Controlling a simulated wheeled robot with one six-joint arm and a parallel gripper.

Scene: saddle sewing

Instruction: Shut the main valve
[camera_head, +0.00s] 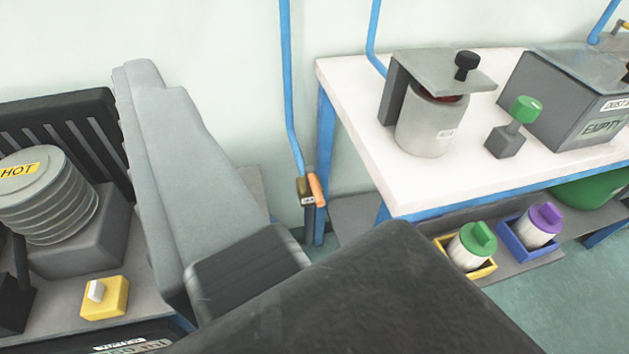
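A small valve (306,190) with an orange lever sits low on a blue pipe (289,90) that comes down the wall in the middle of the picture. The lever points down along the pipe, and a small tag on it is too small to read. I cannot tell whether this is the main valve. A second small fitting with a yellow-orange handle (622,27) shows at the top right edge, partly cut off. My gripper (250,275) shows as large grey and black parts in the lower foreground. Its fingertips cannot be made out, and nothing is seen held.
A white table (352,110) with blue legs stands right, bearing a grey canister (426,125), a green-knobbed block (508,140) and a grey box (560,105) marked EMPTY. Green (470,246) and purple (542,224) capped jars sit below. A unit marked HOT (50,205) stands left.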

